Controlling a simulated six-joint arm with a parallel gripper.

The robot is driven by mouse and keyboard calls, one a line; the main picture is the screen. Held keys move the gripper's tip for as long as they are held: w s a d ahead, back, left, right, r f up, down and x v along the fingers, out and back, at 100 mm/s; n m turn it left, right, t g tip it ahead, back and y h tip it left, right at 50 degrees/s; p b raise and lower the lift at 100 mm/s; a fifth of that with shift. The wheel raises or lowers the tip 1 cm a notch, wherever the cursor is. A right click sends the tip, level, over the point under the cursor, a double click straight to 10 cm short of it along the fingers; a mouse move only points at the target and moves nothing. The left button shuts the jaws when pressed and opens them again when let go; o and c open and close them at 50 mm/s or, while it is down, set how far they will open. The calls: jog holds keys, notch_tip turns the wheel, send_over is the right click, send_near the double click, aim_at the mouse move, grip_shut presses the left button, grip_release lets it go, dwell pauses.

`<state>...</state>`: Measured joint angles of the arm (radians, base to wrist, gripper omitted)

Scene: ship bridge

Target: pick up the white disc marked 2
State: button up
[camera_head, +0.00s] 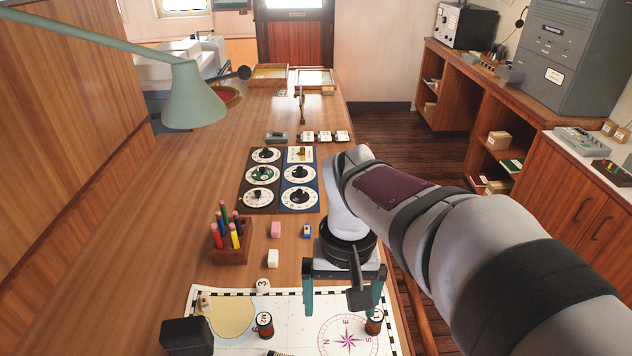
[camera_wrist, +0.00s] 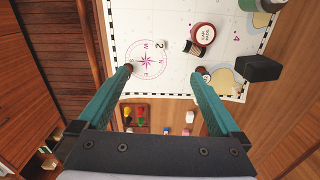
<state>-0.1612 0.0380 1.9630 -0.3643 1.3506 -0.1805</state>
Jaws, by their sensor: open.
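The white disc marked 2 (camera_wrist: 163,46) lies flat on the chart, beside the purple compass rose (camera_wrist: 146,60), in the wrist view. I cannot make it out in the head view. My gripper (camera_head: 342,306) is open and empty above the chart. In the wrist view the teal fingers of my gripper (camera_wrist: 167,73) stand wide apart. The disc shows beyond the fingertips, between their lines, and is not touched. Another white disc, marked 3 (camera_head: 262,285), lies at the chart's far edge in the head view.
Brown bottles stand on the chart at left (camera_head: 265,326) and right (camera_head: 374,323). A black block (camera_head: 187,336) is at the chart's left. A pencil holder (camera_head: 230,255) and dial panels stand farther back.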

jog(key=s+d+f+m, duration=0.1)
jog(key=s+m, duration=0.1)
jog(key=s, duration=0.6)
jog(key=s+f+m+y, duration=0.1)
jog(key=s+m, duration=0.2)
jog(key=s, duration=0.6)
jog(key=shift+s+d+f+y, duration=0.25)
jog(key=shift+d+f+y, duration=0.05)
jog(key=shift+d, duration=0.1)
jog(key=c, duration=0.4)
jog(key=shift+o, duration=0.2)
jog(key=w+a+f+m+g+h, duration=0.1)
jog(key=w+a+m+g+h, duration=0.25)
jog(key=w+h, duration=0.45)
jog(key=w+a+f+m+t+h, duration=0.2)
jog(key=a+f, duration=0.2)
jog(key=w+a+f+m+t+h, duration=0.1)
jog(key=w+a+f+m+h, duration=0.1)
jog(key=a+f, duration=0.3)
jog(key=w+a+f+m+t+h, duration=0.1)
jog(key=w+a+f+m+t, duration=0.1)
jog(key=w+a+f, duration=0.2)
jog(key=shift+w+a+f+m+t+h, duration=0.15)
jog(key=shift+a+f+m+t+h, duration=0.2)
jog(key=shift+a, duration=0.35)
jog(key=x, duration=1.5)
jog(key=shift+d+f, duration=0.1)
jog(key=shift+d, duration=0.3)
